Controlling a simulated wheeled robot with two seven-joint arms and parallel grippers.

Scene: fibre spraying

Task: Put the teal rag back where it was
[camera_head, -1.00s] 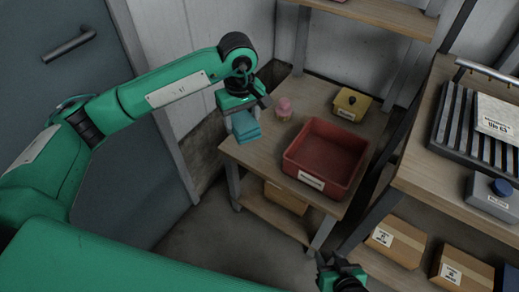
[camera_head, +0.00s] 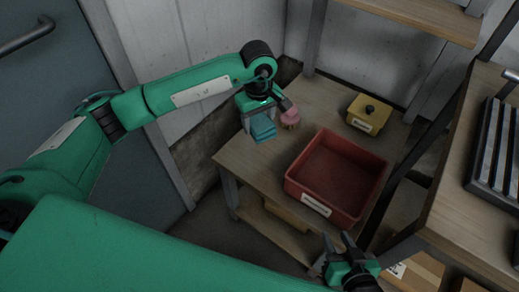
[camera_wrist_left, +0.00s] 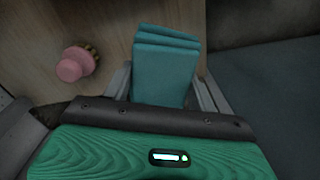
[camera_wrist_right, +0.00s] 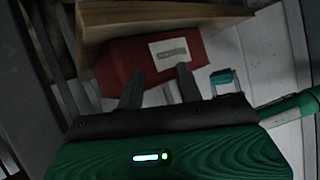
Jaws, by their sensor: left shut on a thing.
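The teal rag (camera_head: 263,130) is a folded block held in my left gripper (camera_head: 262,122), over the left part of the wooden table (camera_head: 243,160). In the left wrist view the rag (camera_wrist_left: 165,65) sits between the two fingers, with table wood behind its left side. I cannot tell exactly how high it is above the table.
A red bin (camera_head: 310,203) with a white label takes up the table's right front. A yellow lidded box (camera_head: 362,122) stands behind it. A wooden shelf (camera_head: 462,190) with a ridged rack (camera_head: 495,150) is at the right. A wall and grey door (camera_head: 60,70) lie left.

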